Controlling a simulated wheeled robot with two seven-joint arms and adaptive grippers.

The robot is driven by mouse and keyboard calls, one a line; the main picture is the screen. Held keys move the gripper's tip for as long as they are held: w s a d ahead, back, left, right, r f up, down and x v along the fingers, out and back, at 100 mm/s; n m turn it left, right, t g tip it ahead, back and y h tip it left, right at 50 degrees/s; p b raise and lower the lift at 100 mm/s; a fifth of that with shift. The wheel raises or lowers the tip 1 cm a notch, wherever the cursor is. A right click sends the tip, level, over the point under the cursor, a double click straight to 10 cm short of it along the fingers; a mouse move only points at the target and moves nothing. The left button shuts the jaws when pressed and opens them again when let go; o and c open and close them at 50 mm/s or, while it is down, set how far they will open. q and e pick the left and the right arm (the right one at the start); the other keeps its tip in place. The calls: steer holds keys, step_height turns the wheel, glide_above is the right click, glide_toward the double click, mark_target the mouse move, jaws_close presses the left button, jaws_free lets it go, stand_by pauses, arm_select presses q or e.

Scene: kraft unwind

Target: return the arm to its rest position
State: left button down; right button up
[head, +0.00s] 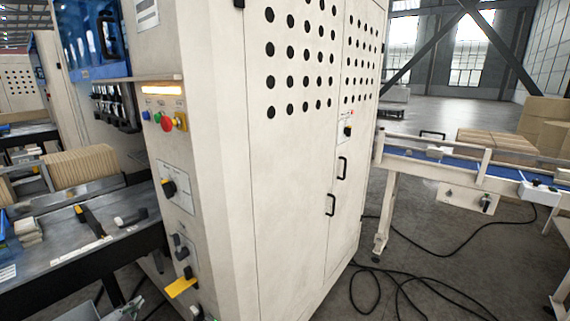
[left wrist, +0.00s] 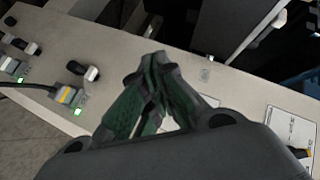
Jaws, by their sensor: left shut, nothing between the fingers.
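My left gripper (head: 134,305) shows small at the bottom left edge of the head view, below the dark table and left of the cream machine cabinet (head: 290,160). In the left wrist view its green-padded fingers (left wrist: 152,72) meet at the tips. It is shut with nothing between the fingers. Behind the fingers is a cream panel (left wrist: 215,75) with black-and-white switches (left wrist: 86,71), green lights and a plugged-in cable (left wrist: 35,87). The gripper appears apart from the panel. Most of my left arm is out of the head view. My right gripper is not in view.
A dark table (head: 60,258) stands at the left. A blue conveyor (head: 455,174) is at the right. Black cables (head: 420,283) lie on the floor.

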arm_select(q)
steer(key=s+d+f+n+g, duration=0.3)
steer(key=s+d, duration=0.3)
steer(key=d, duration=0.1)
steer(key=s+d+f+n+g, duration=0.2)
steer(key=s+d+f, duration=0.1)
steer(key=s+d, duration=0.3)
steer(key=s+d+r+n+g+h, duration=0.3)
steer(key=s+d+g, duration=0.2)
steer(key=s+d, duration=0.75)
step_height(320, 180, down, 34)
steer(key=s+g, duration=0.2)
steer(key=s, duration=0.1)
steer(key=s+a+f, duration=0.2)
steer(key=s+f, duration=0.7)
steer(key=s, duration=0.1)
steer(key=s+a+f+g, duration=0.1)
steer(key=s+a+f, duration=0.1)
steer(key=s+f, duration=0.7)
steer(key=shift+s+f+y, duration=0.3)
steer(key=shift+s+f, duration=0.1)
steer(key=shift+s, duration=0.85)
